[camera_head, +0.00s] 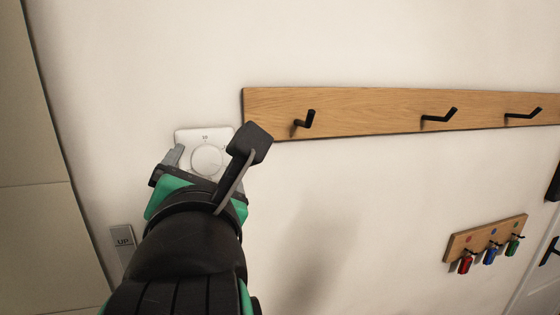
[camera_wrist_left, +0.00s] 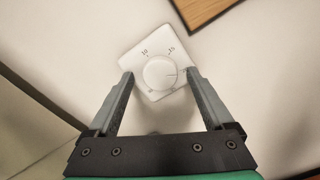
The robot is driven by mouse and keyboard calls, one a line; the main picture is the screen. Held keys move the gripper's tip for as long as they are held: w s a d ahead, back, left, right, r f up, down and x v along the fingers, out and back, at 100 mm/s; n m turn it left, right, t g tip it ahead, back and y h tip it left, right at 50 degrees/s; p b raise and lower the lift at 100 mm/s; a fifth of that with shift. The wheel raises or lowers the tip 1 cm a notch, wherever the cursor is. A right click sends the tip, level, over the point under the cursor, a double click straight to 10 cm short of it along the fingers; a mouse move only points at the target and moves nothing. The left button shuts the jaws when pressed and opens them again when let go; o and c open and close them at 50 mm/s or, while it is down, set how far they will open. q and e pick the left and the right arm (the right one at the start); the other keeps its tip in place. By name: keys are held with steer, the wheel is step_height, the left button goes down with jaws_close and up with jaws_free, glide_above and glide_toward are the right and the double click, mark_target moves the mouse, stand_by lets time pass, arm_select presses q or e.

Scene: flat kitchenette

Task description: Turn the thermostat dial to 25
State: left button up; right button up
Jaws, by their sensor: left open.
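The thermostat is a white square plate (camera_head: 184,135) on the wall, with a round white dial (camera_head: 207,160) in its middle. In the left wrist view the plate (camera_wrist_left: 137,57) looks tilted, and the dial (camera_wrist_left: 160,73) has small printed numbers around it, including 10 and 15; the rest are too small to read. My left gripper (camera_wrist_left: 160,82) is open, with one finger on each side of the dial and gaps between the fingers and the dial. In the head view this gripper (camera_head: 205,163) covers the lower part of the thermostat. My right gripper is not in view.
A wooden rail (camera_head: 380,110) with black hooks runs right of the thermostat. A small key board (camera_head: 484,238) with red, blue and green tags hangs lower right. A switch marked UP (camera_head: 123,243) is lower left. A tall beige panel (camera_head: 30,150) stands at the left.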

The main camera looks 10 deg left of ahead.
arm_select(q)
steer(key=shift+s, duration=0.1)
steer(key=c, duration=1.4)
steer(key=shift+o, duration=0.2)
steer(key=shift+r+m+p, duration=0.1)
steer(key=shift+m+p, duration=0.4)
steer(key=shift+p, duration=0.4)
steer(key=m+p, duration=1)
steer(key=p, duration=1)
steer(key=shift+r, duration=0.15)
steer(key=shift+f+m+p, duration=0.25)
steer(key=shift+m+p, duration=0.25)
steer(key=shift+p, duration=0.2)
steer(key=o, duration=1.4)
steer(key=shift+c, duration=0.2)
